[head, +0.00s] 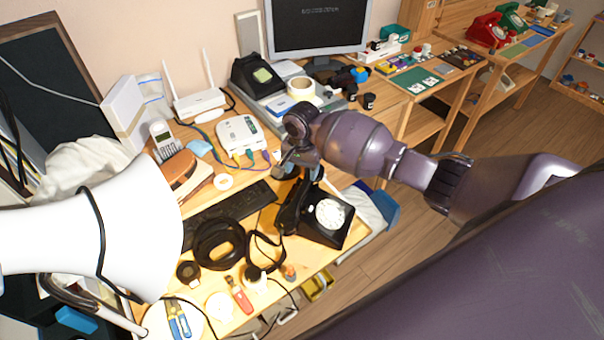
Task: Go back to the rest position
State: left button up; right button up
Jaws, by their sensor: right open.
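A black dial phone (331,213) with a white dial sits at the right edge of the wooden desk (328,257). Its black handset (292,207) is on the left side of the phone; whether it rests fully in the cradle is hard to tell. My right gripper (300,170) reaches in from the right and points down just above the handset's far end. It is open, and nothing shows held in it. Whether a fingertip touches the handset cannot be told. My left gripper is not in view.
A large white cone-shaped object (120,225) blocks the left foreground. A dark keyboard (225,208), coiled black cable (219,243) and small tools crowd the desk. A white router (199,104) and a monitor (318,27) stand behind. More tables with phones (487,30) are at the back right; wooden floor (405,240) is open.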

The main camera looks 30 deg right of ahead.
dwell(0.6)
jog(key=shift+n, duration=0.3)
jog(key=w+a+r+n+t+y, duration=0.3)
jog(key=w+a+r+n+t, duration=0.4)
jog(key=n+t, duration=0.35)
jog(key=s+d+f+h, duration=0.1)
jog(key=s+f, duration=0.3)
jog(key=s, duration=0.6)
jog(key=s+d+f+t+h, duration=0.1)
jog(key=s+d+f, duration=0.2)
jog(key=s, duration=0.8)
jog(key=s+d+f+h, duration=0.1)
jog(key=s+d+f, duration=0.2)
jog(key=s, duration=0.7)
notch_tip(320, 180, down, 2)
jog(key=shift+s+f, duration=0.15)
jog(key=shift+s, duration=0.25)
